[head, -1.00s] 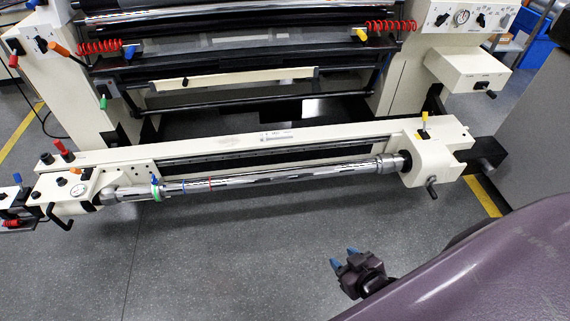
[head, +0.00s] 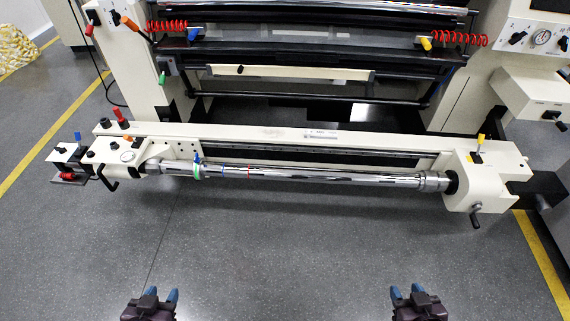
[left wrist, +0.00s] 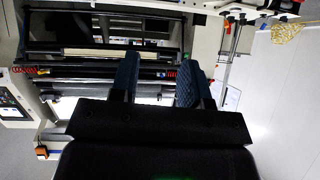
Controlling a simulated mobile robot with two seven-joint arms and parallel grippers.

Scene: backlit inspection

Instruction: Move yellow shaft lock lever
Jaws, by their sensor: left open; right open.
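A small yellow lever (head: 480,140) stands upright on the cream block at the right end of the shaft beam. The silver shaft (head: 320,177) lies along the front of the cream beam (head: 270,135). My left gripper (head: 162,294) is open and empty at the bottom left of the head view, over the floor and well apart from the lever. Its two blue fingers also show apart in the left wrist view (left wrist: 157,80). My right gripper (head: 406,292) is open and empty at the bottom, in front of and left of the lever. Neither touches anything.
Another yellow lever (head: 426,43) sits higher on the machine, beside a red coiled hose (head: 460,39). A black crank handle (head: 476,220) hangs below the right block. A control box (head: 535,92) juts out at right. The grey floor (head: 290,250) before the beam is clear.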

